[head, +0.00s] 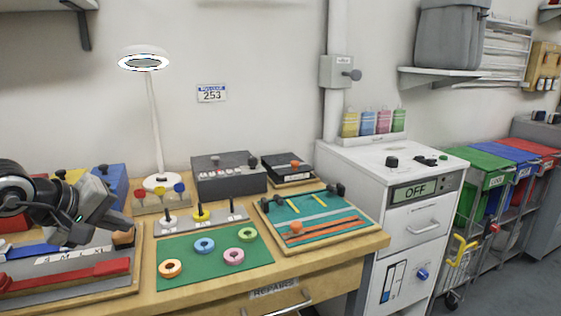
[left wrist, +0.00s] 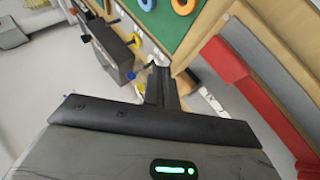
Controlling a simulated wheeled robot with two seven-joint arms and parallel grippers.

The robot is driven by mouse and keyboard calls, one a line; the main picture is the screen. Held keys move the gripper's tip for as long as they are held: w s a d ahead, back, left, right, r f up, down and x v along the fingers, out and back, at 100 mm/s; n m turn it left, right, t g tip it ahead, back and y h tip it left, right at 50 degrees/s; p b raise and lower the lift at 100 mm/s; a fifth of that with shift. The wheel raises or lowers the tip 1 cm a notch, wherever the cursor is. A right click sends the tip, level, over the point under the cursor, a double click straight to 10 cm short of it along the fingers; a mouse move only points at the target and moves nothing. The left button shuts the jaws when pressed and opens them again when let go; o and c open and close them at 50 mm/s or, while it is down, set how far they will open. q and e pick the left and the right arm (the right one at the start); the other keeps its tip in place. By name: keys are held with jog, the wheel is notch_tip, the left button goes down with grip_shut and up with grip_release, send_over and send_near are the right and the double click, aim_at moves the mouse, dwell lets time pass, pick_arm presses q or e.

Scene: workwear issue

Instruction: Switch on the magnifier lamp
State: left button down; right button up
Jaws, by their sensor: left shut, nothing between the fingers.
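The magnifier lamp stands at the back of the wooden bench in the head view. Its white ring head (head: 143,58) is high on a thin pole, and its round base (head: 161,182) is on the bench. The ring's underside looks bright white. A small block with red, yellow and blue knobs (head: 160,198) sits just in front of the base. My left gripper (head: 120,217) is shut and empty, over the bench to the left of the block and apart from the lamp. Its closed fingers also show in the left wrist view (left wrist: 163,88). My right gripper is not in view.
A grey strip with several levers (head: 205,217) lies behind a green mat (head: 190,282) with several coloured rings. A dark box (head: 228,178) stands right of the lamp. A tray with a red bar (head: 70,275) lies below my left arm. A white cabinet (head: 400,160) stands right.

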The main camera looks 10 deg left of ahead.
pick_arm(q)
jog(key=d+f+n+h, duration=0.1)
jog(key=d+h, duration=0.1)
jog(key=d, duration=0.1)
jog(key=s+d+f+n+g+h, duration=0.1)
jog(key=d, duration=0.3)
jog(key=d+f+n+h, duration=0.1)
jog(key=d+f+h, duration=0.1)
jog(key=d, duration=0.2)
jog(key=shift+s+d+n+h+p, duration=0.25)
jog(key=shift+s+n+h+p, duration=0.05)
jog(key=shift+s+n+p, duration=0.1)
jog(key=s+d+n+t+h+p, duration=0.1)
jog(key=s+d+n+t+h, duration=0.15)
jog(key=d+n, duration=0.55)
jog(key=s+d+n+t+h+p, duration=0.1)
jog(key=s+d+n+t+h, duration=0.2)
jog(key=n, duration=0.8)
jog(key=s+f+m+g+y, duration=0.1)
jog(key=s+f+m+y, duration=0.4)
jog(key=f+m, duration=0.5)
jog(key=s+f+m+g+y+p, duration=0.1)
jog(key=s+f+m+y, duration=0.4)
jog(key=f+m, duration=0.6)
jog(key=s+a+m+g, duration=0.1)
jog(key=s+m, duration=0.1)
jog(key=m, duration=1)
jog(key=shift+m, duration=0.4)
